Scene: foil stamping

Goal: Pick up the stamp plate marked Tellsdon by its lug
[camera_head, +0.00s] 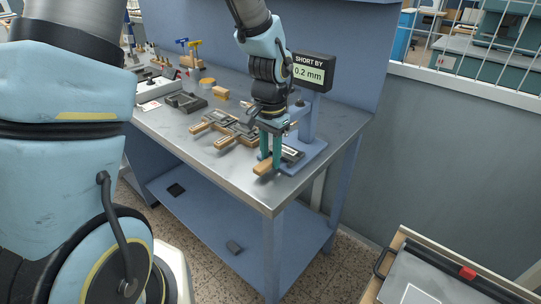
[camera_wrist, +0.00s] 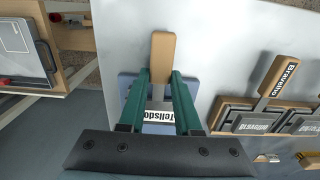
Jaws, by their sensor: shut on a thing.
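The Tellsdon stamp plate shows in the wrist view by its white label (camera_wrist: 158,114), partly cut off by my gripper's body. Its wooden lug (camera_wrist: 162,52) points away from my wrist, and it also shows in the head view (camera_head: 264,168), sticking out past the table edge side of the blue stand. My gripper (camera_wrist: 161,73) has its two green fingers on either side of the lug, shut on it. In the head view my gripper (camera_head: 270,160) is low over the blue stand. Whether the plate touches the stand is hidden.
A display (camera_head: 311,72) reading "SHORT BY 0.2 mm" stands behind my gripper on the blue stand (camera_head: 310,150). Other plates with wooden lugs lie to the left, one marked Bravilho (camera_wrist: 287,75). Tools and trays fill the far bench. The front bench edge (camera_head: 215,170) is bare.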

